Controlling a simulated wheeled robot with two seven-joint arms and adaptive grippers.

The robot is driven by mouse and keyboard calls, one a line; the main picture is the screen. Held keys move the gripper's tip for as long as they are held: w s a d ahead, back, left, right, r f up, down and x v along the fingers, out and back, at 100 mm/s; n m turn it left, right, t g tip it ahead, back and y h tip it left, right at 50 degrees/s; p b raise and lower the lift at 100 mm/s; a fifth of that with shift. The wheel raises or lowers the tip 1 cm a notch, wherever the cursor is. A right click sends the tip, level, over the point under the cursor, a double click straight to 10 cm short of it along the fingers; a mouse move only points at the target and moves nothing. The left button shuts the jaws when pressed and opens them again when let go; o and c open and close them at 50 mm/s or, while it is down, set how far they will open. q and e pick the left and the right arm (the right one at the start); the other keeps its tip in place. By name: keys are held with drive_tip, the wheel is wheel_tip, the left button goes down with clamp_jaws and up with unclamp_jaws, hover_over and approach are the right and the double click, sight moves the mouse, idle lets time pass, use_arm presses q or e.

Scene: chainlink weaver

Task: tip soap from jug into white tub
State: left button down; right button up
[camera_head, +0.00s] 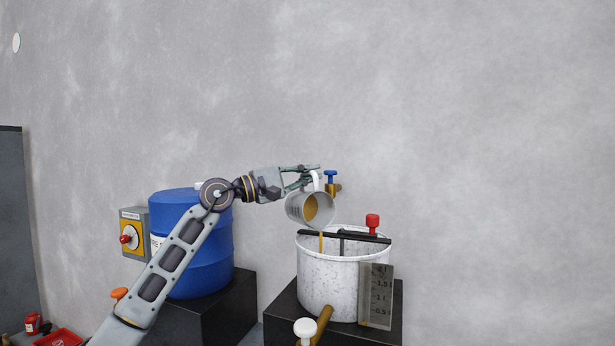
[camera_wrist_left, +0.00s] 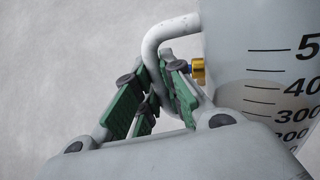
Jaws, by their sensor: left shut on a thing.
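My left gripper (camera_head: 305,174) is shut on the handle of a grey jug (camera_head: 297,207) and holds it above the white tub (camera_head: 340,287). The jug is tilted with its mouth to the right, and amber soap (camera_head: 311,207) shows inside. A thin amber stream (camera_head: 321,242) runs from its lip down into the tub's open top. In the left wrist view the green finger pads (camera_wrist_left: 145,95) close around the pale handle (camera_wrist_left: 165,36). The jug wall there (camera_wrist_left: 250,60) carries volume marks. The tub's inside level is hidden. My right gripper is not in view.
A dark bar (camera_head: 345,237) crosses the tub's rim, with a red knob (camera_head: 372,222) beside it. A scale plate (camera_head: 376,296) is on the tub's front. A blue drum (camera_head: 205,260) stands left on a black block.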

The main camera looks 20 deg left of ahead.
use_arm(q)
drive_tip(key=shift+s+r, duration=0.1)
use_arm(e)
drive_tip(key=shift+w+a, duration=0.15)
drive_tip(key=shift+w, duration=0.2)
use_arm(q)
drive_tip(key=shift+d, duration=0.1)
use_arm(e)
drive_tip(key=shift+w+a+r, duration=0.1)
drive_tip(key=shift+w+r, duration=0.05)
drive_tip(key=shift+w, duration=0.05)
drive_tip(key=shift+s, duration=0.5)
use_arm(q)
drive_tip(key=shift+s+m, duration=0.1)
drive_tip(key=shift+m, duration=0.2)
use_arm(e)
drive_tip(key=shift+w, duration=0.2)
use_arm(q)
drive_tip(key=shift+s+d+r, duration=0.1)
drive_tip(key=shift+d+r, duration=0.05)
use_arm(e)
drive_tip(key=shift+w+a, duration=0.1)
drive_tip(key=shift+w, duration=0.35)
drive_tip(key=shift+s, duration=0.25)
use_arm(q)
drive_tip(key=shift+s+m+b, duration=0.1)
drive_tip(key=shift+m+b, duration=0.2)
drive_tip(key=shift+b, duration=0.05)
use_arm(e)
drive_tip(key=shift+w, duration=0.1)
